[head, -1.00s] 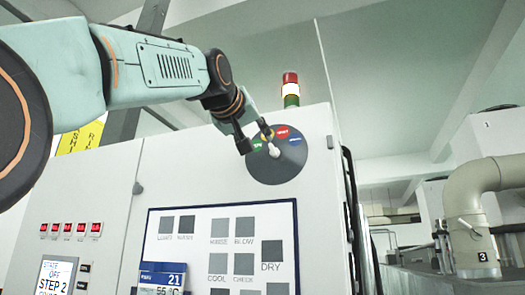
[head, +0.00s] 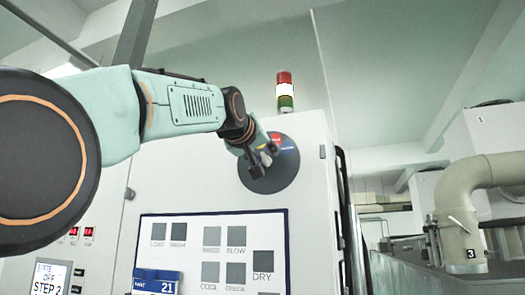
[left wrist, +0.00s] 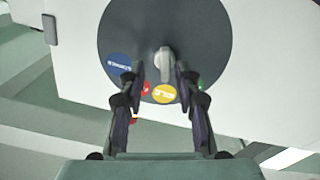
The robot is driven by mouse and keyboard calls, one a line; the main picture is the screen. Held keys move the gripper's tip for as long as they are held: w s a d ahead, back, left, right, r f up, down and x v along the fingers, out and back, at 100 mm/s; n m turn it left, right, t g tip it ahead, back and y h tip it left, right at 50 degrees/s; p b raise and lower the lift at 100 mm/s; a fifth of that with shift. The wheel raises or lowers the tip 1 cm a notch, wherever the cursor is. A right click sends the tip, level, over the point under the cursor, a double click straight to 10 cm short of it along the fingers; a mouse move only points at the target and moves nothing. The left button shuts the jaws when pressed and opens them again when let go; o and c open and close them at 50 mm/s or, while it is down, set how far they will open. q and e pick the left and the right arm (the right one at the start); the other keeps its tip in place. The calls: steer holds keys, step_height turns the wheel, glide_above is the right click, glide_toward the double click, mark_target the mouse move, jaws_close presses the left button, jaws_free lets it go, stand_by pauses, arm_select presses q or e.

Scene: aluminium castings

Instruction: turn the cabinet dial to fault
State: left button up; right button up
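The cabinet dial is a dark grey disc (head: 277,177) high on the white cabinet front, with coloured labels. In the left wrist view the disc (left wrist: 205,30) appears with a blue label (left wrist: 119,65), a red label (left wrist: 145,88), a yellow label (left wrist: 163,94) and part of a green one. The pale knob (left wrist: 163,63) stands at its middle, its lower end towards the yellow label. My left gripper (head: 261,162) is at the dial and partly hides the knob. Its fingers (left wrist: 160,73) are open, one on each side of the knob, with gaps showing. My right gripper is out of view.
Below the dial is a panel of grey buttons (head: 213,225) with a blue-topped card (head: 157,283). A red, white and green signal light (head: 285,92) stands on the cabinet. A beige pipe (head: 465,200) is at the far right. A state display (head: 50,277) is lower left.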

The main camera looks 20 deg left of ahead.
arm_select(q)
steer(key=shift+a+f, duration=0.1)
steer(key=shift+a, duration=0.2)
steer(key=shift+c, duration=0.3)
steer(key=shift+w+a+f, duration=0.2)
steer(key=shift+w, duration=0.2)
steer(key=c, duration=0.3)
steer(key=shift+s+d+r, duration=0.1)
steer(key=shift+d, duration=0.25)
jaws_close()
steer(key=shift+a, duration=0.1)
steer(key=shift+m, duration=0.3)
steer(key=m+p, duration=0.1)
steer(key=m, duration=0.1)
steer(key=shift+r+m, duration=0.15)
steer(key=shift+m, duration=0.25)
steer(key=shift+m+p, duration=0.85)
steer(key=shift+m, duration=1.35)
